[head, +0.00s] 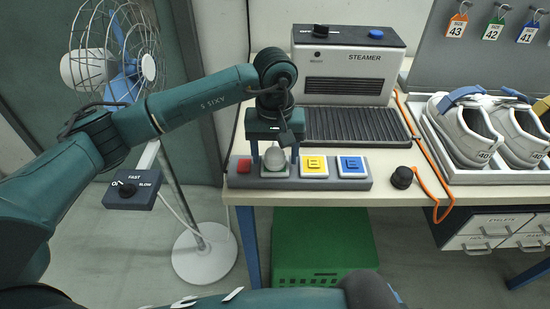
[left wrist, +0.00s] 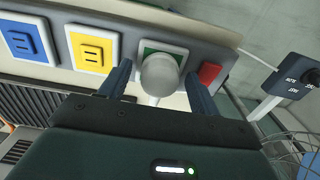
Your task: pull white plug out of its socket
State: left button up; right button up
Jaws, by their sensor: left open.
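The white plug (head: 275,158) is a rounded pale knob seated in the socket at the left end of the grey power strip (head: 309,184). In the left wrist view the plug (left wrist: 159,74) sits in a socket with a green face (left wrist: 149,49), mostly hidden behind it. My left gripper (head: 275,163) reaches down over the plug from above. Its two fingers stand apart, one on each side of the plug, with visible gaps in the left wrist view (left wrist: 158,72). My right gripper does not show.
The strip also has a red switch (head: 244,165), a yellow socket (head: 314,167) and a blue socket (head: 351,167). The steamer (head: 345,65) stands behind. A black plug-like piece (head: 402,178) and orange cable (head: 432,185) lie to the right. A fan (head: 110,60) stands left.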

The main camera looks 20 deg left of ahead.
aim_at(275, 151)
pick_arm(q)
jog(key=shift+c, duration=0.3)
jog(key=c, duration=1.3)
jog(key=shift+o, duration=0.2)
jog(key=shift+r, duration=0.15)
jog(key=shift+r+p, duration=0.8)
jog(key=shift+r, duration=1.05)
jog(key=shift+r+p, duration=0.4)
jog(key=shift+r, duration=0.65)
